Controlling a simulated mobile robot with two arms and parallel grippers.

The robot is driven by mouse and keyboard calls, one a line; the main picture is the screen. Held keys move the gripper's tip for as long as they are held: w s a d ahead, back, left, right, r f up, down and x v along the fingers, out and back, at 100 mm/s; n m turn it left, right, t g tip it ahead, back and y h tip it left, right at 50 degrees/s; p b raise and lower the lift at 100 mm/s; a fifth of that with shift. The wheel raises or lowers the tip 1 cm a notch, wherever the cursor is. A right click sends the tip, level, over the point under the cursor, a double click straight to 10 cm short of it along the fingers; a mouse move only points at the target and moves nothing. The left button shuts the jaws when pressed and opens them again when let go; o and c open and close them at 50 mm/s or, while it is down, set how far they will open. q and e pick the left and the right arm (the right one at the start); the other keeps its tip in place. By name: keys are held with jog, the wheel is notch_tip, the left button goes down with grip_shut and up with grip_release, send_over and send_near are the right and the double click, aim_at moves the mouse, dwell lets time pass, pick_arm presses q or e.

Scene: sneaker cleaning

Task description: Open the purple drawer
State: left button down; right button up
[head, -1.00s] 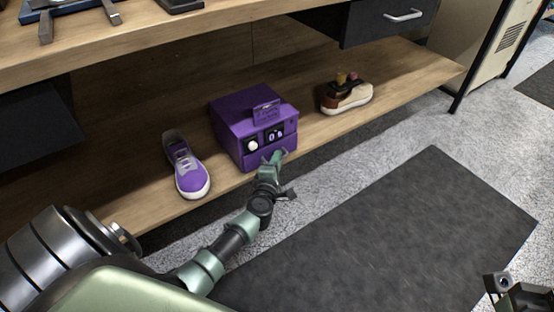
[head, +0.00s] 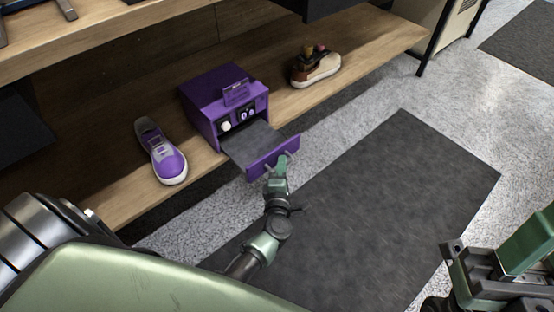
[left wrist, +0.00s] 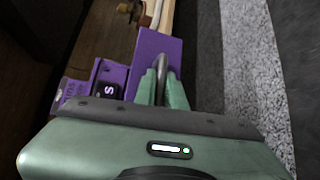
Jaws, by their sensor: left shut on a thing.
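The purple box (head: 205,97) stands on the low wooden shelf, with knobs and a small display on its front. Its purple drawer (head: 262,160) is pulled well out, and the grey inside floor of the drawer shows empty. In the left wrist view the drawer front (left wrist: 150,48) lies just beyond my fingers. My left gripper (head: 283,162) is shut on the drawer handle (left wrist: 161,66) at the drawer front. My right gripper (head: 455,250) shows at the lower right, away from the box, and its jaws are not clear.
A purple sneaker (head: 163,155) is on the shelf left of the box. A brown and cream shoe (head: 318,70) with small items in it is on the right. A dark mat (head: 400,190) lies on the open floor in front.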

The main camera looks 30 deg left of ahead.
pick_arm(q)
jog(key=c, duration=1.8)
grip_release()
jog(key=shift+o, duration=0.2)
jog(key=p+v, duration=0.2)
jog(key=v, duration=0.5)
jog(key=shift+s, duration=0.4)
jog(key=shift+d, duration=0.1)
